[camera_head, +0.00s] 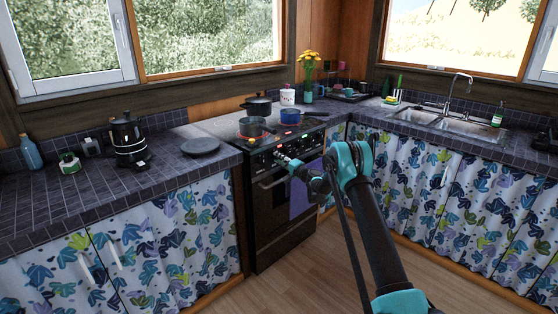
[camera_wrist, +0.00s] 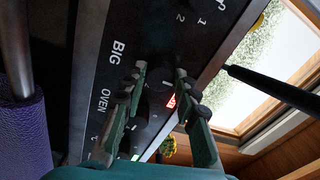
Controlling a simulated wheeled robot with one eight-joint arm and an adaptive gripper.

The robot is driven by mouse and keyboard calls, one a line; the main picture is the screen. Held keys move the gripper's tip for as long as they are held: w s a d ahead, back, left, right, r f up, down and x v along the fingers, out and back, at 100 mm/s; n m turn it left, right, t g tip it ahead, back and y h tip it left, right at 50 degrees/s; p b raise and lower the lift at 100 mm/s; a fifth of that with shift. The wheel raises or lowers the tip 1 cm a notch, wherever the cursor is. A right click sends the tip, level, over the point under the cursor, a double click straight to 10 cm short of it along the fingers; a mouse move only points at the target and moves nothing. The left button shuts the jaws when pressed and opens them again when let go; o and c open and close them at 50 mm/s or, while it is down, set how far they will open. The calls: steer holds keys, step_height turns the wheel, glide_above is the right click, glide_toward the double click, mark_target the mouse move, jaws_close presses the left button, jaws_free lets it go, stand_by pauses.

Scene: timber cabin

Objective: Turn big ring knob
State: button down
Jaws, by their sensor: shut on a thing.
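The black stove (camera_head: 268,222) stands in the corner, its knobs along the front panel. My gripper (camera_head: 280,158) reaches that panel from the right. In the wrist view the two fingers of my gripper (camera_wrist: 161,72) point at the panel, on either side of a dark knob (camera_wrist: 159,64) beside the word "BIG". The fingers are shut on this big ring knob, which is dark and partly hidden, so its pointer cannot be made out. Another dark knob (camera_wrist: 137,108) is beside the word "OVEN", partly behind a finger.
A purple towel (camera_head: 303,192) hangs on the stove front and shows close by in the wrist view (camera_wrist: 22,135). The wooden floor in front is clear.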

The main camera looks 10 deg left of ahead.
stand_by(0.3)
steer(key=c, duration=1.2)
jaws_free()
steer(key=shift+o, duration=0.2)
steer(key=shift+d, duration=0.1)
steer(key=r+v, duration=0.1)
steer(key=v, duration=1.1)
steer(key=shift+f, duration=0.5)
